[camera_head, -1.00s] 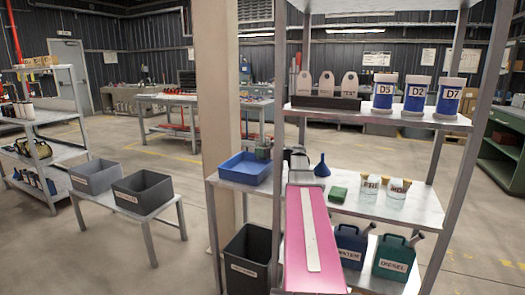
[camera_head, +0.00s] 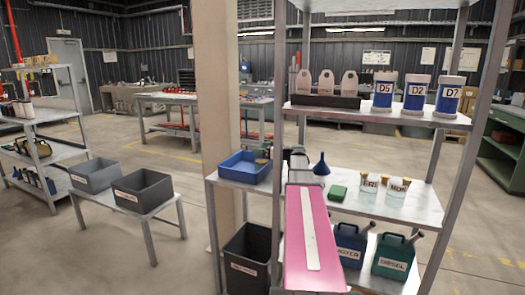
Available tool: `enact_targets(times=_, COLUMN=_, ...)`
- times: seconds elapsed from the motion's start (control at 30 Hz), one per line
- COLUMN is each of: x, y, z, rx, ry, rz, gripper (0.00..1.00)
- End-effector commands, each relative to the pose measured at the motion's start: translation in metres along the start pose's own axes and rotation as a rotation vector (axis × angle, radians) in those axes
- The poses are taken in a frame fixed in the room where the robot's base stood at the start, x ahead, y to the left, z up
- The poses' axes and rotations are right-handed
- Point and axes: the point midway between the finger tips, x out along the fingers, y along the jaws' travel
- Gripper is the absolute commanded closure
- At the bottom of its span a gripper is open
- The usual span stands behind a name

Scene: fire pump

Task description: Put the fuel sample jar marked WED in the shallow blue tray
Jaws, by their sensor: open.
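The shallow blue tray (camera_head: 236,174) sits at the left end of the shelf unit's middle board. A small object with a tan top (camera_head: 266,151) shows at the tray's right rear, partly hidden; no label on it can be read. My gripper (camera_head: 292,156) is open, just right of the tray and mostly hidden behind my pink arm. Two clear jars with tan lids stand right of my arm: one reads FRI (camera_head: 369,184), the other appears to read MON (camera_head: 397,188). No WED marking is readable.
A blue funnel (camera_head: 321,166) and a green block (camera_head: 338,193) lie between my arm and the jars. Shelf posts flank the board. D5, D2 and D7 containers (camera_head: 414,93) stand above; fuel cans (camera_head: 393,257) stand below. Grey bins (camera_head: 142,189) are left.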

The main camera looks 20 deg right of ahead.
Motion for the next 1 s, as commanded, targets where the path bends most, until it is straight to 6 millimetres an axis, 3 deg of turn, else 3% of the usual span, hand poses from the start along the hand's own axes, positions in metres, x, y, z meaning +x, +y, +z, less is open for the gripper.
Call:
enact_targets(times=0.6, x=-0.107, y=-0.001, z=-0.006, rx=0.0, ry=0.001, rz=0.001, gripper=0.05)
enact_targets(times=1.0, x=-0.121, y=0.0, z=-0.007, rx=-0.001, ry=0.002, rz=0.0, gripper=0.05)
